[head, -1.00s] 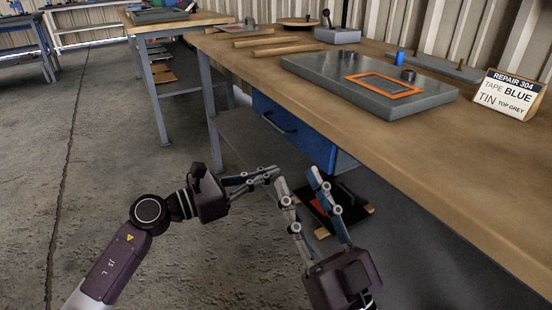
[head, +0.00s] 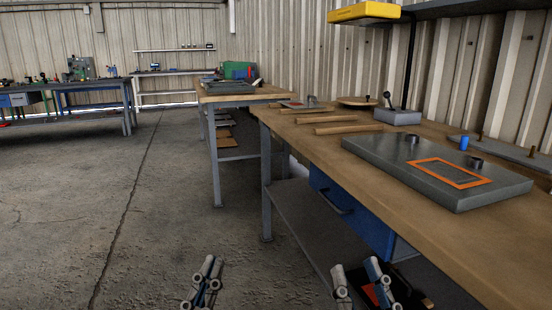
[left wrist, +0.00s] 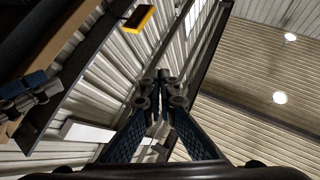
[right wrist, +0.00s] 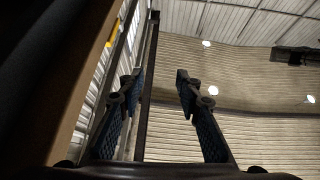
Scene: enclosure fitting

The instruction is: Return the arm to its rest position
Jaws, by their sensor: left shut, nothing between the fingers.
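My left gripper (head: 207,276) shows at the bottom of the head view, above the concrete floor and left of the workbench. Its fingertips meet in the left wrist view (left wrist: 160,78), with nothing between them. My right gripper (head: 362,276) is at the bottom right of the head view, in front of the bench's lower part. Its fingers stand apart and empty in the right wrist view (right wrist: 158,78). Both wrist cameras look up at wall and ceiling. Most of both arms is out of the head view.
The workbench (head: 440,237) carries a grey plate (head: 385,160) with an orange frame (head: 430,179), a blue cylinder (head: 464,143), wooden strips and a joystick box (head: 397,117). A blue drawer (head: 352,213) hangs beneath. Open floor (head: 130,230) lies to the left.

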